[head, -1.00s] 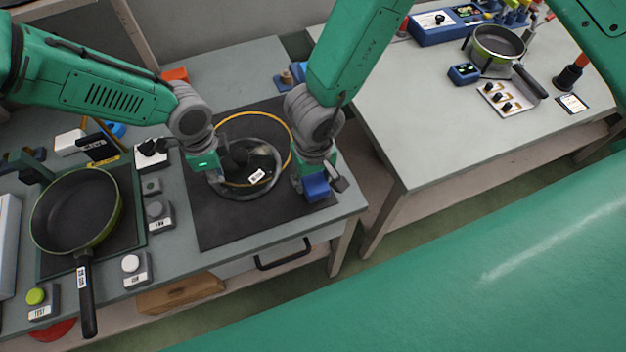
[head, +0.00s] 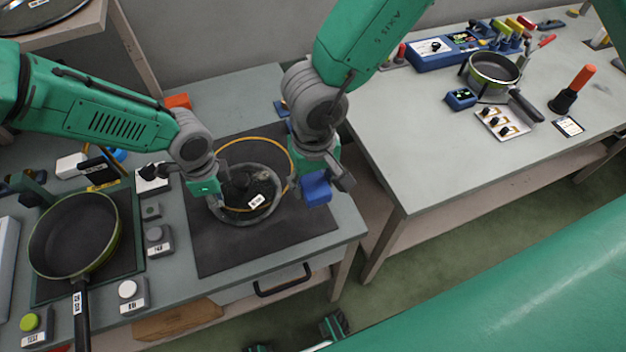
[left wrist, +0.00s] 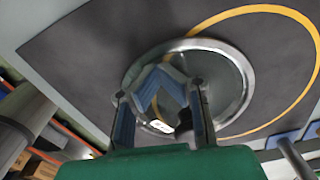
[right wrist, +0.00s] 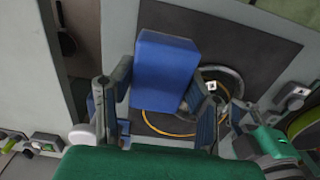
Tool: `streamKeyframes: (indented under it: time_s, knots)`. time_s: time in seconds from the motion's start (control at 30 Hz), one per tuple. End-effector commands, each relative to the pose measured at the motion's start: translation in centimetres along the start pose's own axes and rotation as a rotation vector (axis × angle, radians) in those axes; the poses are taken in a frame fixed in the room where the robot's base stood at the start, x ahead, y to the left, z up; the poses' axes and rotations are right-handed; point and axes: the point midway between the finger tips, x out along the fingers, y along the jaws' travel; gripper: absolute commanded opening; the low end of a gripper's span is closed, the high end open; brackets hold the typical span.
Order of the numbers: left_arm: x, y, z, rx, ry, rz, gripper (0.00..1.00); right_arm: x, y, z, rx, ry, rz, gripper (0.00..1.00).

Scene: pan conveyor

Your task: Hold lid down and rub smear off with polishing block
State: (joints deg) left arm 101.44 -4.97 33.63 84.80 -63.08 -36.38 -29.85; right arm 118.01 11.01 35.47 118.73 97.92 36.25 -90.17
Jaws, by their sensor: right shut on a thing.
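The round glass lid (head: 268,216) with a metal rim lies on the dark mat; it also shows in the left wrist view (left wrist: 247,88). It has a white label and a dark knob area, partly hidden by my left gripper. I cannot make out the smear. My left gripper (head: 214,207) is over the lid's left side, with its fingers (left wrist: 162,85) pointing down at it; their gap is unclear. My right gripper (head: 320,182) is shut on the blue polishing block (head: 316,190), beside the lid's right edge. The block (right wrist: 165,70) looks held above the mat, apart from the lid.
A yellow ring (head: 250,138) surrounds part of the lid on the mat (head: 225,255). A frying pan (head: 75,235) and several button boxes stand at left. A second table (head: 420,140) at right holds another pan (head: 494,68) and tools. A floor gap separates the tables.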

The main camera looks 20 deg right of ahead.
Motion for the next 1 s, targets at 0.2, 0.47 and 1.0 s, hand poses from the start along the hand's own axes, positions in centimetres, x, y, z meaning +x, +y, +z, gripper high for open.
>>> streamKeyframes:
  time_s: [0.2, 0.47, 1.0]
  knots:
    - [0.1, 0.1, 0.0, 0.001, 0.001, 0.003, 0.0, 0.4, -1.4, -2.7, 0.146, -0.045, -0.026, 0.2]
    - [0.1, 0.1, 0.0, 0.001, 0.0, 0.002, 0.0, 0.7, -3.7, -9.1, 0.546, -0.158, -0.119, 0.2]
    - [0.1, 0.1, -0.1, 0.001, 0.001, 0.001, 0.0, 3.2, -4.9, -12.2, 0.781, -0.207, -0.197, 0.2]
